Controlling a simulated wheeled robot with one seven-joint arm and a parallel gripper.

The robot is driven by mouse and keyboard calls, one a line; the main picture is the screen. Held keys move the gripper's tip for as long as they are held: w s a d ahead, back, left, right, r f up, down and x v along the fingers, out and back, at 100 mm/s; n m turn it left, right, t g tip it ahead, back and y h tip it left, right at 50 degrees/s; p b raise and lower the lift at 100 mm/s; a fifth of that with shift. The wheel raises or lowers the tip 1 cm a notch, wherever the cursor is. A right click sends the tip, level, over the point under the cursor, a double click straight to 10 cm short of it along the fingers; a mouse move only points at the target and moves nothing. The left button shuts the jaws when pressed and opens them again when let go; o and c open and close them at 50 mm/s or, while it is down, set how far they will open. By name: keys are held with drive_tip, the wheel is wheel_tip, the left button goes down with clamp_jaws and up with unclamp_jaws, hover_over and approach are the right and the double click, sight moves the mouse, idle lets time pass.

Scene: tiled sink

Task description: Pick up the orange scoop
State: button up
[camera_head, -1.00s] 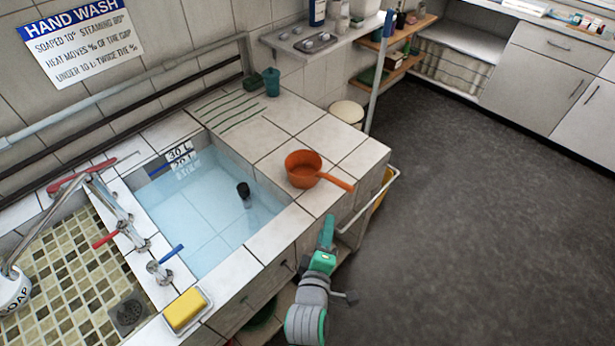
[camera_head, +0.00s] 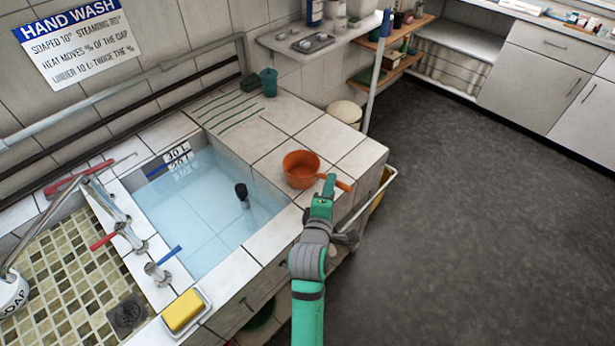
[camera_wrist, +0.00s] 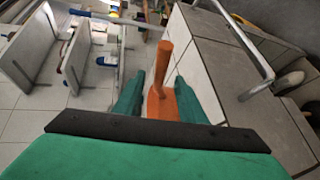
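The orange scoop (camera_head: 300,170) sits upright on the tiled counter, right of the water-filled basin, with its handle pointing right towards the counter's edge. My gripper (camera_head: 328,186) is at the handle, and its green fingers hide part of it in the head view. In the wrist view the scoop (camera_wrist: 164,70) shows between the two fingers of my gripper (camera_wrist: 160,95). The fingers are apart, one on each side of the orange handle. I cannot tell whether either finger touches it.
The basin (camera_head: 210,213) of water has a dark upright plug in it. A yellow sponge (camera_head: 184,311) lies in a dish at the front. A metal rail (camera_head: 376,200) runs along the counter's right side. A teal cup (camera_head: 269,82) stands at the back. The floor to the right is clear.

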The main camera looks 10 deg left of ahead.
drive_tip(key=x, duration=0.3)
drive_tip(key=shift+w+a, duration=0.25)
drive_tip(key=shift+w+d+f, duration=0.1)
drive_tip(key=shift+w+f, duration=0.05)
drive_tip(key=shift+w, duration=0.25)
clamp_jaws()
